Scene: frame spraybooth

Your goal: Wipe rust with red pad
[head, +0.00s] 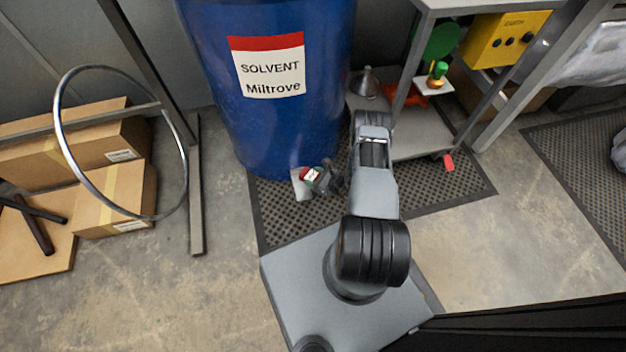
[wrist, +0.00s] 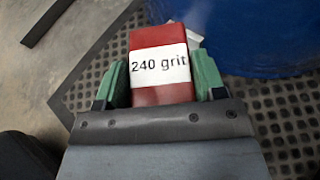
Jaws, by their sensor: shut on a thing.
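A red pad (wrist: 160,95) with a white label reading "240 grit" sits between the green fingers of my gripper (wrist: 160,78) in the wrist view. Both fingers press on its sides, so my gripper is shut on it. In the head view, the pad (head: 308,174) and my gripper (head: 318,177) are small, low in front of the blue drum (head: 290,125) labelled "SOLVENT Miltrove". The drum's blue side (wrist: 265,35) fills the top right of the wrist view. I cannot make out any rust patch; the pad and my gripper may cover it.
A pale flat piece (head: 300,187) shows beside the pad; I cannot tell what it is. A perforated black mat (head: 440,190) lies below. A grey shelf cart (head: 425,140) stands right of the drum. Cardboard boxes (head: 115,200) and a metal ring (head: 62,130) are at left.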

